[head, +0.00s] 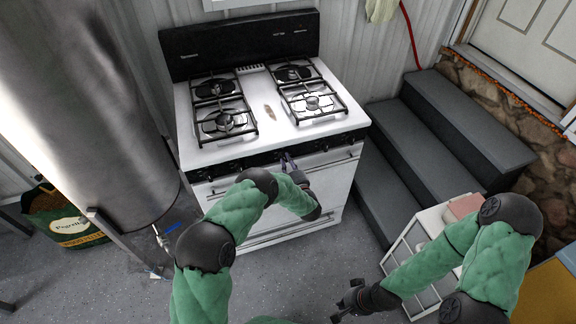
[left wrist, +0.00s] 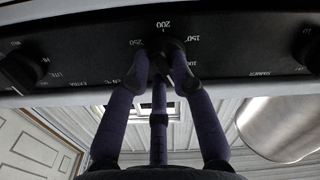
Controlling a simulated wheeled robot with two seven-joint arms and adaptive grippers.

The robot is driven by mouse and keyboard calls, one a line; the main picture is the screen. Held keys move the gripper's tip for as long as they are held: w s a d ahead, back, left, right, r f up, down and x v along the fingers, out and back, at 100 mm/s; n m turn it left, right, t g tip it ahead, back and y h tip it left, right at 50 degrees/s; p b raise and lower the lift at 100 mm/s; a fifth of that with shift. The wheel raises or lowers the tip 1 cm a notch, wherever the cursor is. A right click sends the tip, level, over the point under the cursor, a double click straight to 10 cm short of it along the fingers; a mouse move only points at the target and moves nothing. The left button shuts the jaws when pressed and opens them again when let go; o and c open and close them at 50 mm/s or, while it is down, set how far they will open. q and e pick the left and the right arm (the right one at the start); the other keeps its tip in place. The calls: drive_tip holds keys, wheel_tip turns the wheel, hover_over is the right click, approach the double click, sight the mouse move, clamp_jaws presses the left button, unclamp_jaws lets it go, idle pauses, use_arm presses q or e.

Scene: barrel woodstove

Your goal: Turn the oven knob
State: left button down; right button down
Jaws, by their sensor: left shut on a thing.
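The white stove (head: 268,122) stands against the back wall, with a black front panel carrying a row of dark knobs. In the left wrist view, the oven knob (left wrist: 160,62) sits on the black panel below printed numbers 150, 200 and 250, which appear upside down. My left gripper (head: 287,160) is at the front panel, its fingers shut around the knob from both sides; they also show in the left wrist view (left wrist: 160,70). The fingers hide most of the knob. My right gripper (head: 346,300) is low at the front, empty, with its fingers apart.
Other knobs (left wrist: 22,70) lie to either side of the held one. A large metal cylinder (head: 85,100) stands left of the stove. Grey steps (head: 440,130) rise on the right. A small white shelf unit (head: 408,250) stands near my right arm.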

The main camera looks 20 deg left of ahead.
use_arm(q)
drive_tip(key=n+b, duration=0.3)
drive_tip(key=n, duration=0.1)
drive_tip(key=shift+n, duration=0.4)
drive_tip(key=n+b, duration=0.3)
drive_tip(key=n, duration=0.1)
drive_tip(key=shift+a+b, duration=0.1)
drive_tip(key=shift+b, duration=0.3)
drive_tip(key=n+b, duration=0.7)
drive_tip(key=shift+s+a+n, duration=0.1)
drive_tip(key=shift+s+n, duration=0.05)
drive_tip(key=shift+n, duration=0.25)
drive_tip(key=shift+n+b, duration=0.65)
drive_tip(key=shift+n, duration=0.25)
drive_tip(key=shift+r+n+b, duration=0.1)
drive_tip(key=shift+n+b, duration=0.3)
drive_tip(key=shift+n, duration=0.5)
drive_tip(key=shift+s+a+n, duration=0.1)
drive_tip(key=shift+n, duration=0.8)
drive_tip(key=n, duration=0.4)
drive_tip(key=shift+a, duration=0.1)
drive_tip(key=n, duration=0.5)
drive_tip(key=shift+s, duration=0.1)
